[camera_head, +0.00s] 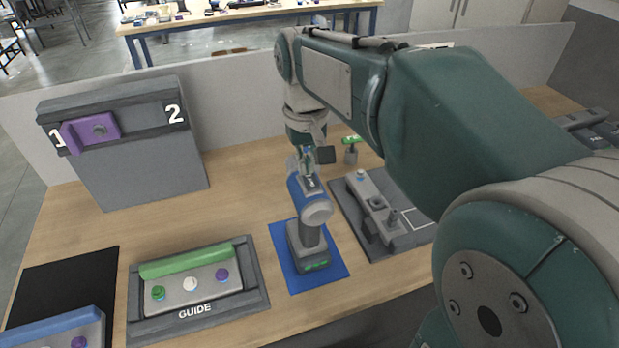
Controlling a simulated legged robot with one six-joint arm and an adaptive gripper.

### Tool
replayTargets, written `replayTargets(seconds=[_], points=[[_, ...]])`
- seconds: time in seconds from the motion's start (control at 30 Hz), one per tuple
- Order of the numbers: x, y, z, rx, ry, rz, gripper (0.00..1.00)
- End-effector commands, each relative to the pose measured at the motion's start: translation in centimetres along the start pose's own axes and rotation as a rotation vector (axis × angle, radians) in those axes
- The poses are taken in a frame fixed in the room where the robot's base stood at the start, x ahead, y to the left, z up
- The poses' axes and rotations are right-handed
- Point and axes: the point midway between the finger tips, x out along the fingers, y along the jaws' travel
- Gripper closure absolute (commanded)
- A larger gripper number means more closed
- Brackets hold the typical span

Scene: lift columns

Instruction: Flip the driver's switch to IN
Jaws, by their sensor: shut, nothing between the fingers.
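The driver (309,235), a blue and grey power tool with a green-lit base, stands upright on a blue mat (330,281) in the middle of the table. My gripper (308,172) points down at the top of the driver, close to it or touching; I cannot tell which. Its fingers look shut and hold nothing. The driver's switch is too small to make out, and its setting cannot be read. My arm comes in from the right and hides part of the table behind.
A grey fixture board (391,246) lies right of the driver. A tray marked GUIDE (196,311) with coloured knobs lies to the left. A grey stand marked 1 and 2 (150,175) with a purple block is at the back left. Bare wood (235,215) lies between.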

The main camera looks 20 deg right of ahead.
Motion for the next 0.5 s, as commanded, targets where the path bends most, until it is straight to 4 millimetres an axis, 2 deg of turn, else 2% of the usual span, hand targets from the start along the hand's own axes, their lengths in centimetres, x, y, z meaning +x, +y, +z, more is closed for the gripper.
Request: replayTargets(seconds=[0.23, 0.5], points=[[0.1, 0.0, 0.0, 0.000, -0.001, 0.000, 1.00], [-1.8, 0.0, 0.0, 0.000, 0.000, 0.000, 1.00]])
